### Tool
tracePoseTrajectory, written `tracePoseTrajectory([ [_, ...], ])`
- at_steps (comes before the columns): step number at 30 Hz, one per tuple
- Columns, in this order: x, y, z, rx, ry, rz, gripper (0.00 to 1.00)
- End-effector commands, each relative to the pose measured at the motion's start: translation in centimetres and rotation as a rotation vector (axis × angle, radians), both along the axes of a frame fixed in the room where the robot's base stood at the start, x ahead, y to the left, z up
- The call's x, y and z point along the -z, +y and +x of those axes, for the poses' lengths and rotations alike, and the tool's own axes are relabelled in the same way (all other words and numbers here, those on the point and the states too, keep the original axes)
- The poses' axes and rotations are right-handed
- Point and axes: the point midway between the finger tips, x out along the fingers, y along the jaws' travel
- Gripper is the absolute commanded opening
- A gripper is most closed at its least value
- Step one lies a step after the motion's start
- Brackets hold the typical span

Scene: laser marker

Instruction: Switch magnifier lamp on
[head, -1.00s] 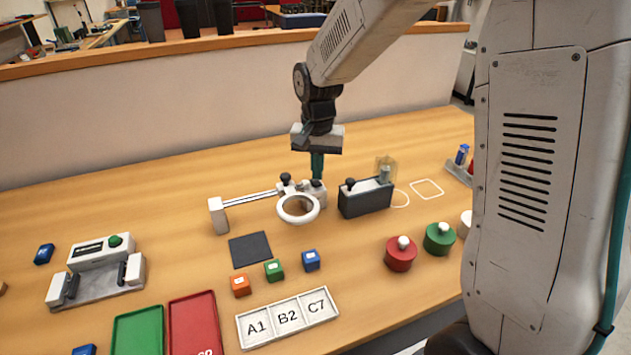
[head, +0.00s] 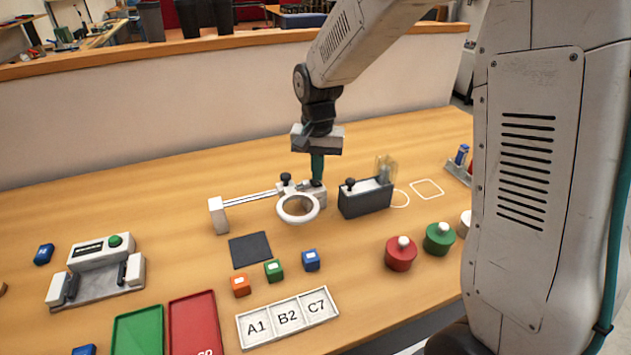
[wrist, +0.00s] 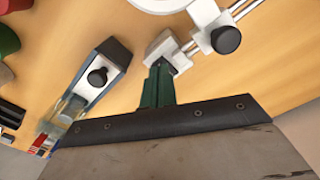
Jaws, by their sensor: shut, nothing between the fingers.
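The magnifier lamp has a white ring (head: 298,208), a pale rail and a white end block (head: 218,215) on the bench. A black knob (head: 286,178) stands on its rail side; it also shows in the wrist view (wrist: 226,40). My gripper (head: 317,182) points down with its green fingers shut and empty, right behind the ring, at the white block (head: 318,196) of the lamp. In the wrist view the fingertips (wrist: 160,66) meet a dark part on that white block (wrist: 163,46). The fingers hide most of this dark part, and contact cannot be told for sure.
A dark box with a black knob (head: 365,198) stands close to the right of my gripper. Red (head: 401,254) and green (head: 439,239) round pieces stand further right. Small coloured cubes, a dark pad (head: 250,249) and a labelled tray (head: 248,328) lie in front.

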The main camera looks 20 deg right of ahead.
Motion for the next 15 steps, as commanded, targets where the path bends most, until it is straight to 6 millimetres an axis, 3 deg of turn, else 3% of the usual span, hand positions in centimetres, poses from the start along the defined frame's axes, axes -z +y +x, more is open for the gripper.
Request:
tracePoseTrajectory([
  [15, 0.79, 0.00, 0.02, 0.000, 0.000, 0.000, 0.00],
])
